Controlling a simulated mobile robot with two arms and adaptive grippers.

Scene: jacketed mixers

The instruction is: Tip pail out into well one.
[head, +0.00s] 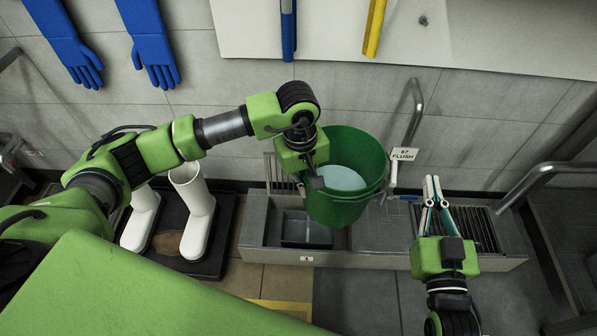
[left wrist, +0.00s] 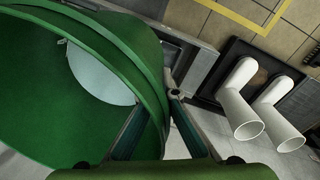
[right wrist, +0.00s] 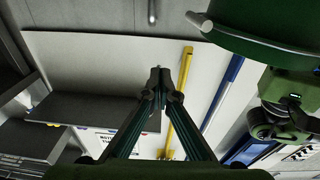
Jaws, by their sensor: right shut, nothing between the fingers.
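The green pail (head: 345,213) hangs above the grey sink unit, roughly upright with a slight lean, and holds pale bluish liquid (head: 341,178). My left gripper (head: 313,184) is shut on the pail's left side at the rim. In the left wrist view the pail (left wrist: 95,35) fills the left half, with the fingers at its wall. Well one (head: 303,231), a square basin above a small plate marked 1 (head: 306,258), lies below and left of the pail and is partly hidden by it. My right gripper (head: 432,188) is shut and empty, right of the pail.
A drain grate (head: 472,228) is at the unit's right end. White boots (head: 199,225) stand on a dark tray at left. A bent rail (head: 545,178) is at right.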

